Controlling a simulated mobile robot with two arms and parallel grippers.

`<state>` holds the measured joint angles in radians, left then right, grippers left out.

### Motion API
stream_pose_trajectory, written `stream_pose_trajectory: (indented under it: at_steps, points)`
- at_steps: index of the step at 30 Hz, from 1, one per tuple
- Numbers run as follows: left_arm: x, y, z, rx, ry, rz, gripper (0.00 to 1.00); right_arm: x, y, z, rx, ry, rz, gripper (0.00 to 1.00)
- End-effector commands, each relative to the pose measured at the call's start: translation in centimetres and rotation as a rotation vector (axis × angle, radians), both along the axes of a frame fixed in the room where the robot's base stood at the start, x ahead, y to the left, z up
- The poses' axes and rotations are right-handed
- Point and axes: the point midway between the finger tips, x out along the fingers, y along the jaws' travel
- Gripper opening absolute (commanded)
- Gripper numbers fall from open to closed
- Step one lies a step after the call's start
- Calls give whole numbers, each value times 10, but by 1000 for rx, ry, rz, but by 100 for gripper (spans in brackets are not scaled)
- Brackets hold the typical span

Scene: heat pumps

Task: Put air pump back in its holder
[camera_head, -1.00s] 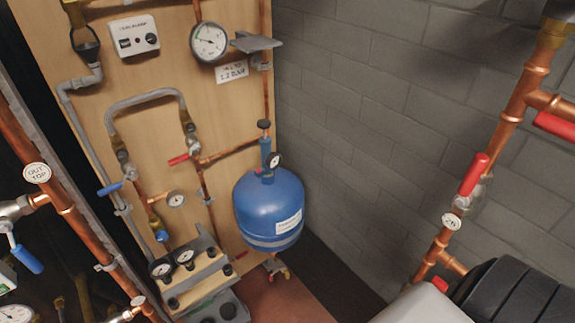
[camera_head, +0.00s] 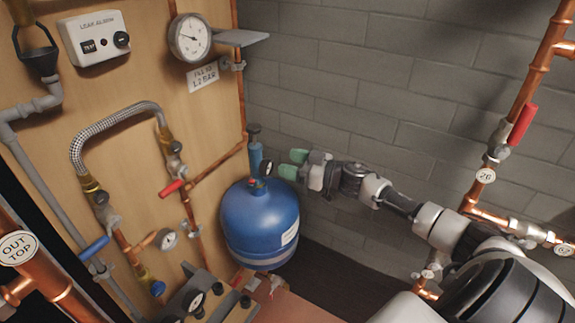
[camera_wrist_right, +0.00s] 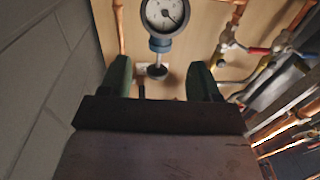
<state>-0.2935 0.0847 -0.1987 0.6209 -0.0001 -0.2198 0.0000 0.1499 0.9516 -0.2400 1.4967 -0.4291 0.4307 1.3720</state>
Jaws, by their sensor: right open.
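The air pump (camera_head: 256,156), a slim blue cylinder with a dark top handle, stands upright at the top of the blue tank (camera_head: 262,222). A small round gauge (camera_head: 267,168) sits on its front. In the right wrist view, which looks upside down, the pump's gauge (camera_wrist_right: 167,15) and black handle (camera_wrist_right: 157,71) show ahead between the fingertips. My right gripper (camera_head: 291,164), with green fingers, is open and empty just right of the pump, apart from it. I cannot tell which part is the holder. My left gripper is out of view.
A grey shelf bracket (camera_head: 241,38) juts from the board above the pump, beside a large pressure gauge (camera_head: 189,38). Copper pipes and a red-handled valve (camera_head: 172,187) are to the left. The grey block wall (camera_head: 340,70) stands close behind my right arm.

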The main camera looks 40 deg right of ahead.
Motion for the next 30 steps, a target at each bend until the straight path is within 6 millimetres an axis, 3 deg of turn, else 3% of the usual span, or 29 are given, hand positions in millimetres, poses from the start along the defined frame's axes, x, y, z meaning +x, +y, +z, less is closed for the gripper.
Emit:
stream_pose_trajectory:
  at_steps: [3,8,16,20,30]
  points:
    - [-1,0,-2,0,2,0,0,1,4,10,1,-7,25,63]
    - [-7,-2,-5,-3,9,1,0,12,11,10,4,-9,26,63]
    - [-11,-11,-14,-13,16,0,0,47,30,10,4,-10,24,63]
    - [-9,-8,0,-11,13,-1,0,63,40,14,7,-8,23,63]
    - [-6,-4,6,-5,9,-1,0,92,56,10,4,-7,23,63]
